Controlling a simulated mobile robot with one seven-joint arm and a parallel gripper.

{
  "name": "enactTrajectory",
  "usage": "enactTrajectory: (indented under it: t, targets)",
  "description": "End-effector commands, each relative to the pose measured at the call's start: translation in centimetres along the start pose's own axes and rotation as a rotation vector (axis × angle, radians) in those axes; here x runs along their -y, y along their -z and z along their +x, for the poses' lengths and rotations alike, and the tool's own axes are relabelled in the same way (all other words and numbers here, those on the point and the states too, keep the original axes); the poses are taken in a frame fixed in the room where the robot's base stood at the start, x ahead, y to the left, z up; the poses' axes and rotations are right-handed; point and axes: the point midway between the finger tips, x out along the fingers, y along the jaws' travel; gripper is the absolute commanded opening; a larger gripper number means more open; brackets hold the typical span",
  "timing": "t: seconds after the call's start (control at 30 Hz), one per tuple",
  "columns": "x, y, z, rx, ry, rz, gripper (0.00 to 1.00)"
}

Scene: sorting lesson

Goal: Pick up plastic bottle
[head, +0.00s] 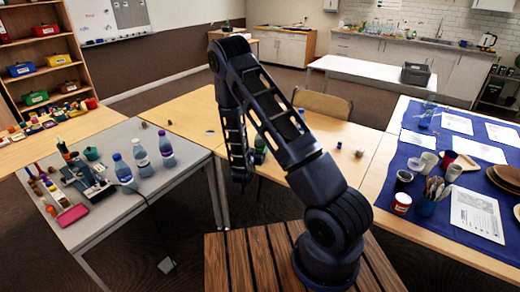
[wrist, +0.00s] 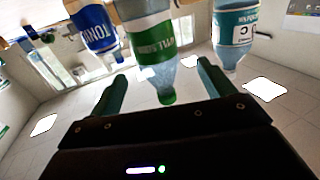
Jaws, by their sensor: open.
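In the wrist view, which looks upside down, a clear plastic bottle with a green label (wrist: 155,38) and green cap is at the centre. My gripper (wrist: 163,72) is open, one finger on each side of this bottle in the picture. No finger visibly touches it; depth is unclear. A bottle with a blue label (wrist: 97,28) is on its left and one with a teal label (wrist: 234,22) on its right. In the head view my gripper (head: 241,174) is low behind my arm. A green piece (head: 259,157) shows beside the arm, mostly hidden.
A blue-clothed table (head: 425,205) with cups and plates is at right. A chair (head: 325,104) stands behind the middle wooden table (head: 355,138).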

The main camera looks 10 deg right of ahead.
Motion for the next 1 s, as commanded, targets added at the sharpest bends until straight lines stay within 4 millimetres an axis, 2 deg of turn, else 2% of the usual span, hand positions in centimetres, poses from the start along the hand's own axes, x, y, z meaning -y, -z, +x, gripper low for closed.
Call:
enactTrajectory:
  t: [0.1,0.37,0.7,0.97,1.0]
  targets:
    - [-0.1,0.0,1.9,0.000,-0.003,0.002,0.81]
    - [-0.1,0.1,3.7,0.001,-0.002,0.000,0.81]
    - [-0.4,0.3,7.8,0.002,-0.002,0.001,0.81]
    - [-0.3,0.3,8.3,0.002,0.000,0.000,0.81]
    - [-0.3,0.3,8.3,0.002,0.000,0.000,0.78]
